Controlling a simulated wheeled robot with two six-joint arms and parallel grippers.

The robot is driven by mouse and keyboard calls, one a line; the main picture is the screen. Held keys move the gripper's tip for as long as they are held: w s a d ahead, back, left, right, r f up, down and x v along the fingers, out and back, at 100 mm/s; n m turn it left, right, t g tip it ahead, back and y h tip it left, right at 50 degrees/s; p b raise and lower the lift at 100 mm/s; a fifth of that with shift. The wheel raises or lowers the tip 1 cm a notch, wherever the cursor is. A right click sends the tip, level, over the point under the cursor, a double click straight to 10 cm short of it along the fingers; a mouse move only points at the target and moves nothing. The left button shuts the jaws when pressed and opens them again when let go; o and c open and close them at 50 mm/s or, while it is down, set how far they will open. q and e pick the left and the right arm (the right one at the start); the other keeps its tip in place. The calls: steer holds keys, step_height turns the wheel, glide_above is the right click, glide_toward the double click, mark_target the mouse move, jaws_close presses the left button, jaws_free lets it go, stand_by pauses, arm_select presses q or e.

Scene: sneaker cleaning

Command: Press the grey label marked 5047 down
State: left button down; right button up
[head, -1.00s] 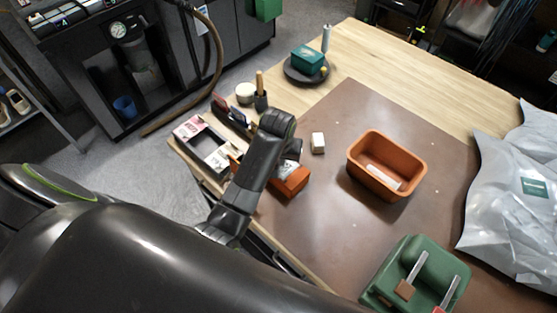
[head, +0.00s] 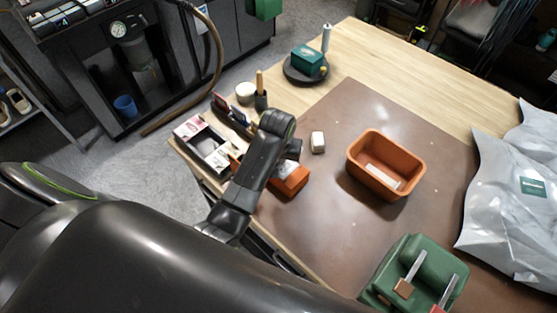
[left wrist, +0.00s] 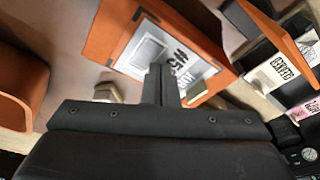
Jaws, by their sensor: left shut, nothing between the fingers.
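An orange box (head: 293,183) lies on the brown mat, partly hidden behind my left arm in the head view. In the left wrist view the orange box (left wrist: 105,38) carries a pale label (left wrist: 185,62) with a grey square on it and dark print. The print is slanted and partly covered by my fingers, so I cannot read the full number. My left gripper (left wrist: 164,72) is shut and empty, its fingertips over the label. I cannot tell whether they touch it. In the head view the left gripper (head: 292,150) is at the box's upper side. My right gripper is out of view.
An orange tub (head: 413,158) holding a pale piece stands right of the box. A white block (head: 318,142) lies between them. A compartmented tray (head: 205,142) is to the left. A green device (head: 432,262) and grey bags (head: 505,205) are to the right. The mat's middle is clear.

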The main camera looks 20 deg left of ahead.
arm_select(q)
steer(key=shift+s+f, duration=0.15)
steer(key=shift+w+v, duration=0.25)
steer(key=shift+v, duration=0.85)
steer(key=w+v, duration=0.1)
steer(key=v, duration=0.5)
steer(key=shift+w, duration=0.25)
steer(key=shift+a, duration=0.15)
